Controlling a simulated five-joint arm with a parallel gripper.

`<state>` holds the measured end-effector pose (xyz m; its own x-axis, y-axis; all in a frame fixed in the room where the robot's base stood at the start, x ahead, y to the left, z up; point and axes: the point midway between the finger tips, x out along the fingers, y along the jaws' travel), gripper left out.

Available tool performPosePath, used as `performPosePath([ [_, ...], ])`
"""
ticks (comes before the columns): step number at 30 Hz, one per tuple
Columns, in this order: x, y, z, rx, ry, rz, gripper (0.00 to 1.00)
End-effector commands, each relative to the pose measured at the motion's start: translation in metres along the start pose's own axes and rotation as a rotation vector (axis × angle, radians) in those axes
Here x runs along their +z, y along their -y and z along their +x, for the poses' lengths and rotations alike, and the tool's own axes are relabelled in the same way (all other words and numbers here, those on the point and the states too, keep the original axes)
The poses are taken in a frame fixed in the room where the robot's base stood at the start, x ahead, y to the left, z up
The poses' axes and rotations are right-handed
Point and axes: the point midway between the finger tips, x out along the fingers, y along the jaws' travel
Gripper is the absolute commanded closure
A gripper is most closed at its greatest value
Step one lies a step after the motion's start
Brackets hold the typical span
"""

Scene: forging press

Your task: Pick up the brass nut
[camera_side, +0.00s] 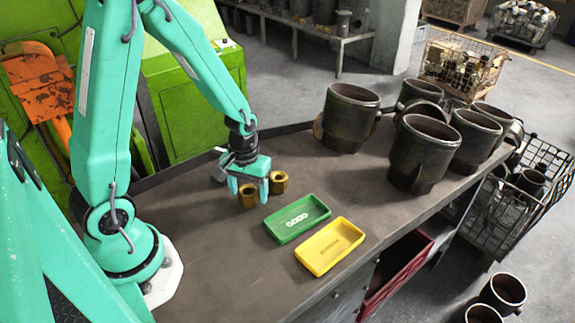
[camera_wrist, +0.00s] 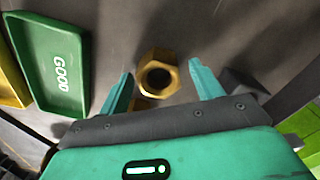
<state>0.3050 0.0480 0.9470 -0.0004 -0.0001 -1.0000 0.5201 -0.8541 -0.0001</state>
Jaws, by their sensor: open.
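Two brass nuts stand close together on the bench in the side view, one (camera_side: 247,197) seen between my fingers and one (camera_side: 280,181) just right of them. My gripper (camera_side: 248,191) is open and points down over this spot. In the wrist view one hexagonal brass nut (camera_wrist: 145,76), its hole facing the camera, lies between and slightly beyond the open fingertips (camera_wrist: 161,72). A second brass piece (camera_wrist: 140,104) shows partly behind the gripper's front edge by the left finger. I see no clear grip on either nut.
A green tray (camera_side: 297,218) marked GOOD lies right of the nuts, with a yellow tray (camera_side: 330,246) beyond it; the green tray also shows in the wrist view (camera_wrist: 45,65). Several dark metal pipe fittings (camera_side: 350,118) stand at the bench's back right. The bench's front left is clear.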

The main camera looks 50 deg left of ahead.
Motion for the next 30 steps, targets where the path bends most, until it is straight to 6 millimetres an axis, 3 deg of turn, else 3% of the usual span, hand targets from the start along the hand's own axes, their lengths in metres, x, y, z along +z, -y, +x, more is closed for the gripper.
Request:
performPosePath([
  [5,-0.0001,0.0000,-0.0002,0.000,0.000,0.000,0.35],
  [6,-0.0002,-0.0001,-0.0003,0.000,0.000,0.000,0.38],
  [15,-0.0002,-0.0001,-0.0003,0.000,-0.001,0.000,0.97],
  [30,-0.0013,-0.0005,-0.0066,0.002,-0.004,0.000,0.98],
])
